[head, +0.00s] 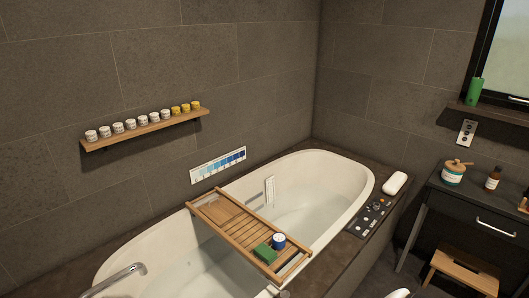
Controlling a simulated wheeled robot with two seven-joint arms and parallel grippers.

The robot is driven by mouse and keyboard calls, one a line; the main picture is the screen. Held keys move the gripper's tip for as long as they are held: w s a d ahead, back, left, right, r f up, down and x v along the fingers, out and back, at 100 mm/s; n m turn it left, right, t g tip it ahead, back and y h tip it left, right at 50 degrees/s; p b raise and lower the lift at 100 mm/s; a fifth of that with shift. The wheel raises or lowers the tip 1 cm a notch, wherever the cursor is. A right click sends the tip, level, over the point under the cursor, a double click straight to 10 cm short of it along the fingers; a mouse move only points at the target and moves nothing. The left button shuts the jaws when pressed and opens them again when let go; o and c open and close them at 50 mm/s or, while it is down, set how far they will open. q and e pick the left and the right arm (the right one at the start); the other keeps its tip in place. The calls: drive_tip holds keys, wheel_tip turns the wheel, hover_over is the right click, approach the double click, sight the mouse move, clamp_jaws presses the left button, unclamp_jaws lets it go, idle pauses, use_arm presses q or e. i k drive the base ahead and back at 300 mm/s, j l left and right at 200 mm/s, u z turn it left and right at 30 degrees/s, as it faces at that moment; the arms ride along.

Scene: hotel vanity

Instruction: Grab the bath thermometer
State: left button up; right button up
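A narrow white upright piece (270,191), which looks like the bath thermometer, stands at the far inner side of the white bathtub (345,170). It shows just behind the wooden bath tray (222,210); I cannot tell whether it hangs on the wall of the tub or floats in the water. Its markings are too small to read. Neither of my grippers is in view.
The slatted tray spans the tub and carries a green block (265,253) and a blue and white cup (279,241). A faucet (120,279) is at lower left. A control panel (374,216) and white cushion (394,183) lie on the right ledge. A blue chart (218,165) is on the wall.

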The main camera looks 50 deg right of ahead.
sight(279, 239)
drive_tip(key=z, duration=1.6)
